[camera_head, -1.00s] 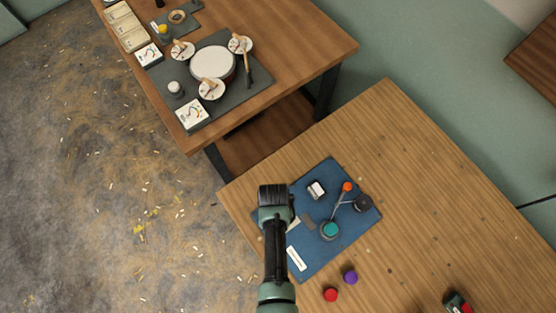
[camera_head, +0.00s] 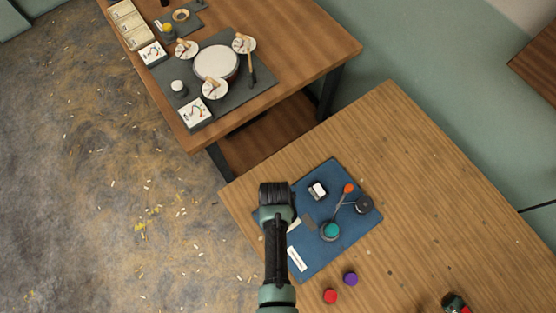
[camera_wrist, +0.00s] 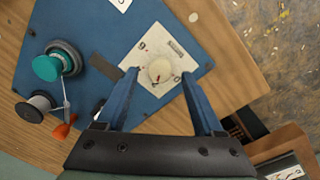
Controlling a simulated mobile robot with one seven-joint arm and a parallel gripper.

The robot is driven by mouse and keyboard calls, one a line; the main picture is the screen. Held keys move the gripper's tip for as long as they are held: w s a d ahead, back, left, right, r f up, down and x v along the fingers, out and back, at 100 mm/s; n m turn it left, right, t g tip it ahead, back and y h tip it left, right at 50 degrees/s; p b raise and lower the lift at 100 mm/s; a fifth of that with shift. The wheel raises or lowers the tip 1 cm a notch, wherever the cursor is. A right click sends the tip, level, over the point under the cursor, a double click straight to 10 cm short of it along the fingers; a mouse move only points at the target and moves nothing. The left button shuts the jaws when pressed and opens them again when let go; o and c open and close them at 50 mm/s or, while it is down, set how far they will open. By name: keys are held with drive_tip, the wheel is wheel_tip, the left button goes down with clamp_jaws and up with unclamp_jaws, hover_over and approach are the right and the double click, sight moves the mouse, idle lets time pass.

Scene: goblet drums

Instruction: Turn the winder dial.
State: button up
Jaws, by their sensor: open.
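The winder dial (camera_wrist: 160,71) is a round cream knob on a square cream plate (camera_wrist: 143,49) with markings, seen in the wrist view. The plate lies on a blue mat (camera_wrist: 90,22), which also shows in the head view (camera_head: 318,262). My gripper (camera_wrist: 160,76) is open, its two blue fingers spread to either side of the dial. No finger visibly touches the dial. In the head view my arm hides the dial and most of its plate. A teal-topped spool (camera_head: 330,231) and a dark spool (camera_head: 363,204) stand on the mat to the right of my arm.
An orange-tipped lever (camera_head: 349,188) stands by the spools, and a white block (camera_head: 317,190) sits near the mat's far edge. Red (camera_head: 330,296) and purple (camera_head: 350,279) caps lie on the wooden table (camera_head: 430,200). Another table (camera_head: 300,40) holds drum parts.

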wheel_tip(320, 180, up, 12)
drive_tip(key=shift+a+f, duration=0.2)
drive_tip(key=shift+f, duration=0.05)
idle(0.4)
